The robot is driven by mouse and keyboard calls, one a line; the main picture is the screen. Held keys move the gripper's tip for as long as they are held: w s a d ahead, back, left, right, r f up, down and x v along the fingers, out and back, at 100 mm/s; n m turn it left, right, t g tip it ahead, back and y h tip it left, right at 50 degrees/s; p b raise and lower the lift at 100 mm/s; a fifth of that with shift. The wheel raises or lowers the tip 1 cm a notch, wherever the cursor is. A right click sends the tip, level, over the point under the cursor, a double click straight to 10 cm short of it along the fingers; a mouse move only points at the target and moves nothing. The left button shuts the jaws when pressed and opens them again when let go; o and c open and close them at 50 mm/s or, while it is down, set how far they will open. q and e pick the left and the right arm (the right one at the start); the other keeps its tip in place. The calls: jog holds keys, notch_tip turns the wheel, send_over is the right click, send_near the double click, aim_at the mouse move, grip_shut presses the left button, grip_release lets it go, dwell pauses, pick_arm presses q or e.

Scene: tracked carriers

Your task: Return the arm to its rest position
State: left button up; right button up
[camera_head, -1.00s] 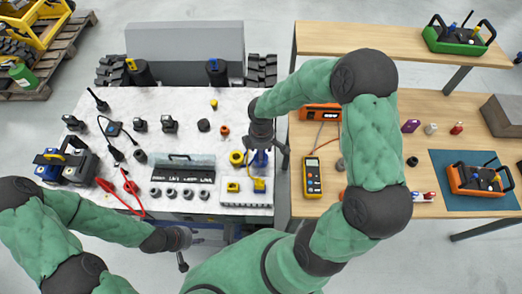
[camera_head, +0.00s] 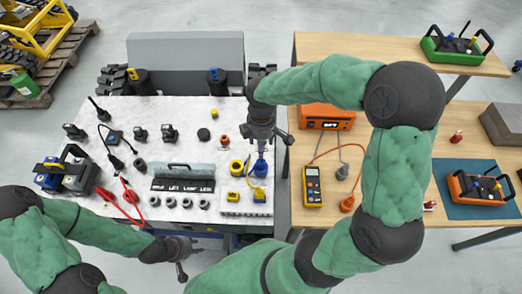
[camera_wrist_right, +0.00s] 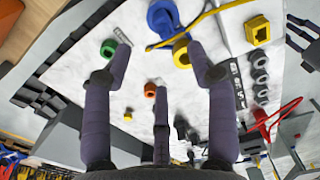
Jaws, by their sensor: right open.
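My right arm, green with dark joints, reaches in from the right in the head view, its elbow (camera_head: 405,95) over the wooden bench. My right gripper (camera_head: 263,150) points down over the right edge of the white-topped table (camera_head: 225,160). In the right wrist view it is open, its three dark fingers (camera_wrist_right: 160,65) spread with nothing between them. Small rings, including an orange one (camera_wrist_right: 150,90) and a green one (camera_wrist_right: 109,48), lie beyond the fingers. My left gripper (camera_head: 188,258) hangs low before the table's front edge; its finger opening is unclear.
A blue ring (camera_head: 260,168) and a yellow ring (camera_head: 236,168) stand below my right gripper. A yellow meter (camera_head: 313,185) and an orange unit (camera_head: 327,116) sit on the wooden bench (camera_head: 370,150). A green carrier (camera_head: 457,46) and an orange carrier (camera_head: 480,188) stand farther right.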

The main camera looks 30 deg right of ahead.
jog(key=shift+r, duration=0.6)
